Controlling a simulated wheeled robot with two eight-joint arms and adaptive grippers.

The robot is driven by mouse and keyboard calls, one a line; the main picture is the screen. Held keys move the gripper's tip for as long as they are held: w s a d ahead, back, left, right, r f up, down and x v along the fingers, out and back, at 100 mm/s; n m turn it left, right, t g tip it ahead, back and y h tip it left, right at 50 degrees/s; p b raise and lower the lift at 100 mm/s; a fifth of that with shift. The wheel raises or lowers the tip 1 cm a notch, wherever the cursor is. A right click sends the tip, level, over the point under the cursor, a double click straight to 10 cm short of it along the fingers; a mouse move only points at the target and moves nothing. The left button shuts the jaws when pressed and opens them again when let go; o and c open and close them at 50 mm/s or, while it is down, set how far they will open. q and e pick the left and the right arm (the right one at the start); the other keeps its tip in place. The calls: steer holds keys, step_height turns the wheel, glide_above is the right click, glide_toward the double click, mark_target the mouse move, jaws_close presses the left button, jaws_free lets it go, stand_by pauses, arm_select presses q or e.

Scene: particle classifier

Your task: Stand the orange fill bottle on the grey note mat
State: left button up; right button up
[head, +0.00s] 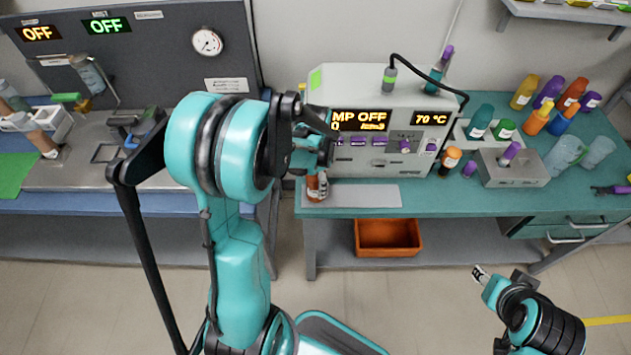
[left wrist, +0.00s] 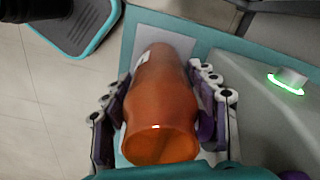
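The orange fill bottle (head: 313,190) is at the left end of the grey note mat (head: 365,195), on the teal bench in front of the machine. In the left wrist view the bottle (left wrist: 160,100) fills the space between the fingers, with the mat (left wrist: 150,37) behind it. My left gripper (head: 316,183) is shut on the bottle, a finger against each side. My arm hides part of it in the head view, and I cannot tell whether its base touches the mat. My right gripper (head: 482,275) is low at right, away from the bench; its opening is unclear.
The grey machine (head: 375,95) stands directly behind the mat. An orange bin (head: 388,238) sits on the shelf below. Several coloured bottles and a grey holder block (head: 515,169) stand to the right. The mat's middle and right are clear.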

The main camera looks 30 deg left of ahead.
arm_select(q)
steer(key=shift+r, duration=0.1)
step_height(320, 180, up, 12)
steer(key=p, duration=0.4)
steer(key=shift+f, duration=0.2)
steer(key=shift+s+d+r, duration=0.2)
steer(key=shift+d+r, duration=0.1)
steer(key=shift+r, duration=0.25)
steer(key=s+d+r+n+t, duration=0.5)
steer(key=s+d+n+t, duration=0.1)
steer(key=s+d, duration=0.4)
steer(key=shift+d+r+t, duration=0.3)
steer(key=shift+d+t, duration=0.3)
steer(key=shift+d, duration=0.1)
steer(key=shift+w, duration=0.1)
steer(key=shift+f+b, duration=0.75)
steer(key=shift+f, duration=0.15)
